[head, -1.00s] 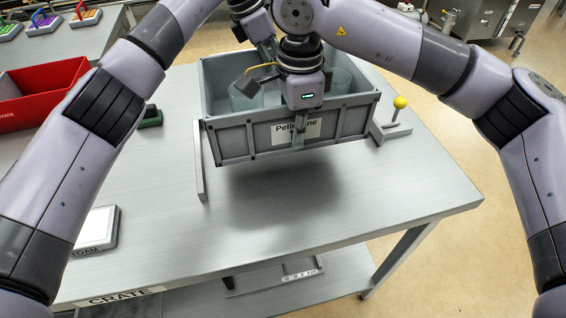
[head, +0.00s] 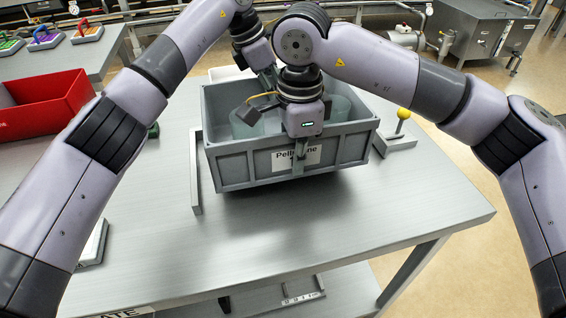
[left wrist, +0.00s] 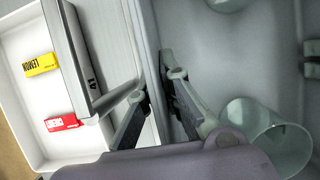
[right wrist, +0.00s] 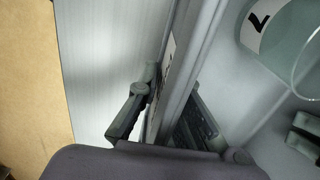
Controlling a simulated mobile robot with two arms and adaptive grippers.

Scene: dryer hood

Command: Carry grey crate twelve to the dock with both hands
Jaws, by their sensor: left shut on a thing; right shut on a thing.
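The grey crate (head: 235,165) is over the metal table, with a dark shadow close under it; I cannot tell whether it touches the top. Its front label (head: 283,160) is partly covered, and no number twelve is readable. My right gripper (head: 301,150) is shut on the near wall, one finger outside and one inside, as the right wrist view (right wrist: 170,105) shows. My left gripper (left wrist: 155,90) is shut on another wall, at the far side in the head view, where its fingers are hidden.
A grey metal guide (head: 195,172) stands left of the crate, and a bracket with a yellow knob (head: 403,114) stands right. A red bin (head: 45,108) is at the left. A white tray (left wrist: 25,105) with yellow and red packs lies beyond.

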